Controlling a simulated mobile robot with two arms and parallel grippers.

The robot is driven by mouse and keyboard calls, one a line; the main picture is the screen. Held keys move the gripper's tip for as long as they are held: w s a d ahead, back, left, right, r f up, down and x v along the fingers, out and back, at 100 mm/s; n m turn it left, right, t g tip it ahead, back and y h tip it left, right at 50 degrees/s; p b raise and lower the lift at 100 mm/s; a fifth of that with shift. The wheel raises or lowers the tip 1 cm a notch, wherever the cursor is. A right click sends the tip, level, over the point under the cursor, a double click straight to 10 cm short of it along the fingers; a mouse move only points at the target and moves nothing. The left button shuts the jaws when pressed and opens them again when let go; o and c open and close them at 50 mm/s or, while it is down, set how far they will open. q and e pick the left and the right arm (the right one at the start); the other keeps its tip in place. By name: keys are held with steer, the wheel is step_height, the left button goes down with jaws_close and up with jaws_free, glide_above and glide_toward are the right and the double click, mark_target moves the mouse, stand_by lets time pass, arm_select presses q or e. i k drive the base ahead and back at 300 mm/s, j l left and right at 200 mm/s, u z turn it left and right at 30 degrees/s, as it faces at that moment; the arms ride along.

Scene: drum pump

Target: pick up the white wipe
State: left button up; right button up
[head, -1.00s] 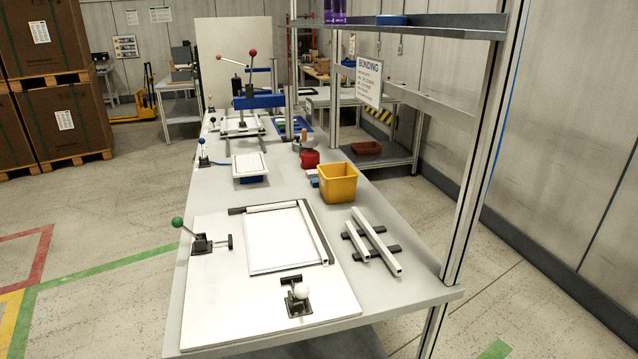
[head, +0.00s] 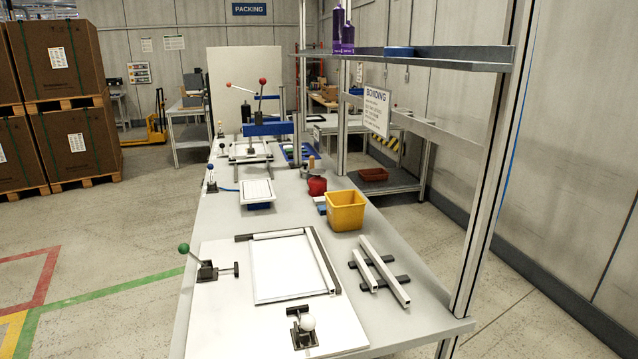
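I cannot make out a white wipe for certain. A flat white panel (head: 258,191) sits on a blue base in the middle of the long grey table (head: 218,222). A larger white sheet (head: 290,272) lies inside a dark-edged corner frame on the white board near the front. A small blue and white item (head: 320,204) stands left of the yellow bin (head: 345,213); it is too small to identify. The inside of the bin is mostly hidden by its walls. Neither of my grippers shows in the head view.
Toggle clamps with a green knob (head: 184,248) and a white knob (head: 307,323) stand on the board. Two light bars (head: 384,272) lie on dark supports at right. A red container (head: 317,186) stands behind the bin. A shelf post (head: 490,180) rises at the right table edge.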

mark_target(318, 201)
steer(key=i+l+z, duration=0.5)
steer(key=l, duration=0.25)
steer(key=i+l+z, duration=0.45)
steer(key=l, duration=0.2)
steer(key=i+l+z, duration=0.5)
steer(key=i+u, duration=0.35)
steer(key=i, duration=0.2)
steer(key=i+u, duration=0.35)
steer(key=i, duration=0.25)
steer(key=i+l+u, duration=0.35)
steer(key=i, duration=0.2)
